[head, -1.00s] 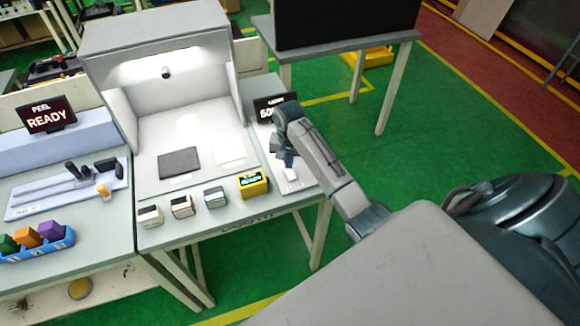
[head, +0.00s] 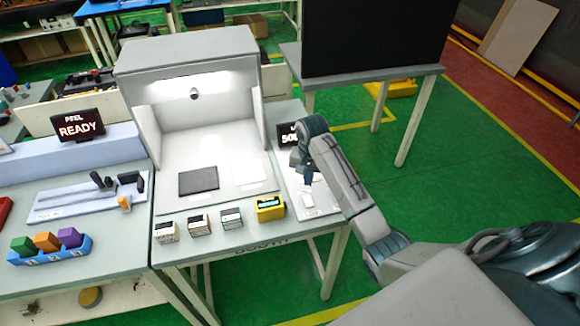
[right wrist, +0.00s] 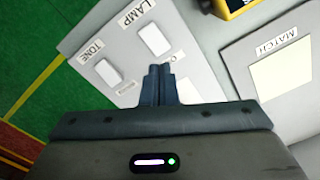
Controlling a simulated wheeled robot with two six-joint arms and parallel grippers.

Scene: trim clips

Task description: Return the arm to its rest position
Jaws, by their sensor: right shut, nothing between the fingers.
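My right arm reaches in from the right in the head view, and its gripper (head: 298,158) is over the right end of the light booth table (head: 300,240). In the right wrist view the two fingers of the right gripper (right wrist: 158,70) are together with nothing between them. Beyond the fingertips is a white panel with a switch marked LAMP (right wrist: 154,40) and a second switch (right wrist: 109,73) whose label seems to read TONE. The fingers look above the panel; I cannot tell the exact gap. My left gripper is not in view.
The light booth (head: 190,60) holds a dark grey square (head: 198,180). Several small boxes and a yellow device (head: 270,208) line the table's front edge. A small display (head: 289,135) stands behind my gripper. A READY screen (head: 79,126) and a blue tray (head: 50,256) are at left. Green floor is clear at right.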

